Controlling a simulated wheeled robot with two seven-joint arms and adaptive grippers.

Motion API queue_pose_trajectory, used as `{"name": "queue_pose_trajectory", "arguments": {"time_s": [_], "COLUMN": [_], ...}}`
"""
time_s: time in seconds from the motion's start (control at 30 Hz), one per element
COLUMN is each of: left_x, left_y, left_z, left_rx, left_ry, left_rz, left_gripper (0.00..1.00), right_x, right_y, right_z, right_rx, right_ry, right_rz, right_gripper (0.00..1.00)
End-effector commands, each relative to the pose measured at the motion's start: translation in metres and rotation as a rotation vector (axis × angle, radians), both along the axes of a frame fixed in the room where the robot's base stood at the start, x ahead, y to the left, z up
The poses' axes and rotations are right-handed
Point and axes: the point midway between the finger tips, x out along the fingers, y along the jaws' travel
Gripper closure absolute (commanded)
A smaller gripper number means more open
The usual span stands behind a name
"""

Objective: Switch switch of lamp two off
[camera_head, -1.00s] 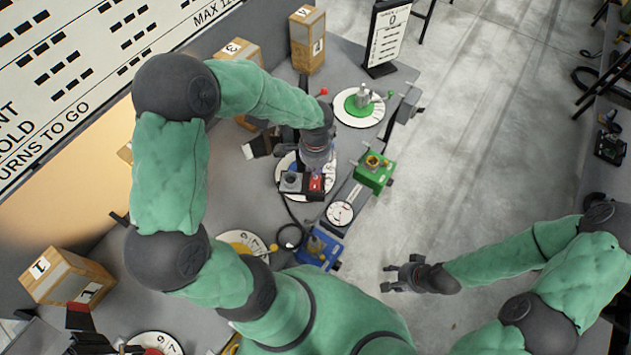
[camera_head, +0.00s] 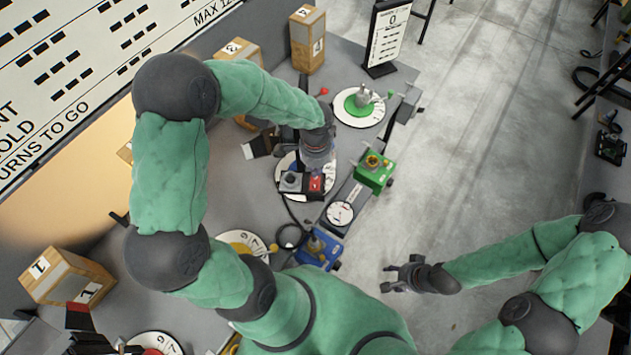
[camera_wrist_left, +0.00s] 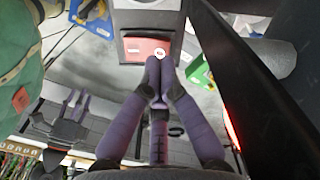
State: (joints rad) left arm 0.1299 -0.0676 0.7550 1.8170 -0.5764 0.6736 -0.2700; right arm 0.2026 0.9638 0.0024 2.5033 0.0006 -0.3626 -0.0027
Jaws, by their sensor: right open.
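A dark switch box (camera_head: 302,186) with a red switch (camera_head: 316,184) and a round grey knob sits on a white dial plate in the middle of the bench. My left gripper (camera_head: 315,166) reaches down over this box from above; the arm partly hides the box and dial. In the left wrist view, the fingertips (camera_wrist_left: 159,62) are together, in front of the red switch (camera_wrist_left: 143,47). I cannot tell whether they touch it. No lamp number is legible on this box. My right gripper (camera_head: 389,278) is open and empty over the floor, right of the bench.
Numbered wooden boxes (camera_head: 68,279) stand along the bench. A green box (camera_head: 374,171) and a blue box (camera_head: 318,249) line the bench's right edge. A green dial (camera_head: 360,106) lies farther back beside a sign (camera_head: 387,38).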

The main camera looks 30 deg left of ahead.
Motion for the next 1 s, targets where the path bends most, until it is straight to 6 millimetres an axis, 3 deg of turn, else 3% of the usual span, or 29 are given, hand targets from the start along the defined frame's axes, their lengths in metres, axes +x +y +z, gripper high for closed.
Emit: {"name": "queue_pose_trajectory", "arguments": {"time_s": [1.0], "left_x": [0.0], "left_y": [0.0], "left_z": [-0.014], "left_rx": [0.0], "left_ry": [0.0], "left_rz": [0.0], "left_gripper": [1.0], "right_x": [0.0], "right_y": [0.0], "right_z": [-0.011], "right_rx": [0.0], "right_ry": [0.0], "right_rz": [0.0], "right_gripper": [0.52]}}
